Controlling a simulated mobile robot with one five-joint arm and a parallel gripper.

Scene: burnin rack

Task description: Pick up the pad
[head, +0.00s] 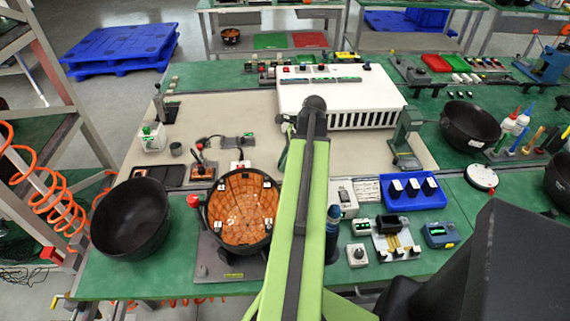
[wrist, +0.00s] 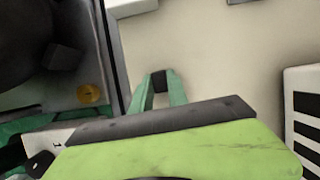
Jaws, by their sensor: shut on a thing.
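My gripper (wrist: 160,84) shows in the wrist view as two green fingers converging over the beige mat (wrist: 205,45). Its tips are shut on a small dark piece, the pad (wrist: 159,79), which sits between them. Only part of the pad shows, so its full shape is hidden. In the head view my own green arm covers most of the gripper, and I cannot make out the pad there.
An orange-lined bowl in a fixture (head: 240,215) stands left of my arm, with a black bowl (head: 131,219) farther left. The white slotted machine (head: 350,92) stands behind. A blue tray (head: 413,193) lies right. The beige mat has bare room at left.

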